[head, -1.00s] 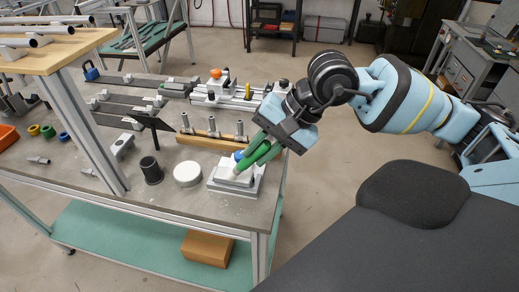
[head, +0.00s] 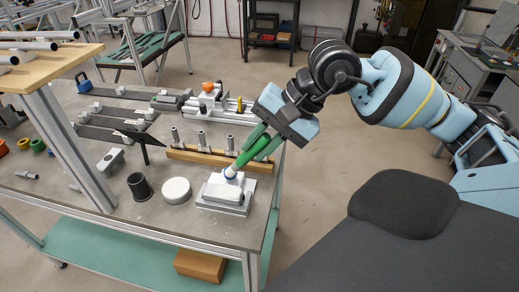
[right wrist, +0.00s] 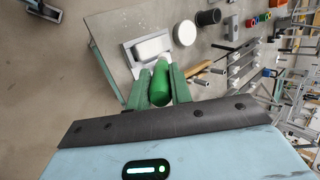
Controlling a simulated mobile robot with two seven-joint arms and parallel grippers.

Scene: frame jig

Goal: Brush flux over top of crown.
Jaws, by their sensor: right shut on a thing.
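My right gripper (head: 256,146) is shut on a green-handled brush (head: 258,149), which is tilted with its blue band and pale tip pointing down to the left. The green handle (right wrist: 162,84) also shows between the fingers in the right wrist view. The tip is just over or at a white block (head: 226,188) on a grey base plate (head: 228,207) near the bench corner; I cannot tell if they touch. A white round pot or disc (head: 176,191) is left of the block. I cannot tell for sure which part is the crown. My left gripper is out of view.
A black cup (head: 141,188) stands left of the white disc. Behind the block lies a wooden bar (head: 219,161) with several upright metal pins. A dark tilted plate on a stand (head: 139,140) rises nearby. The bench's right edge is close to the block.

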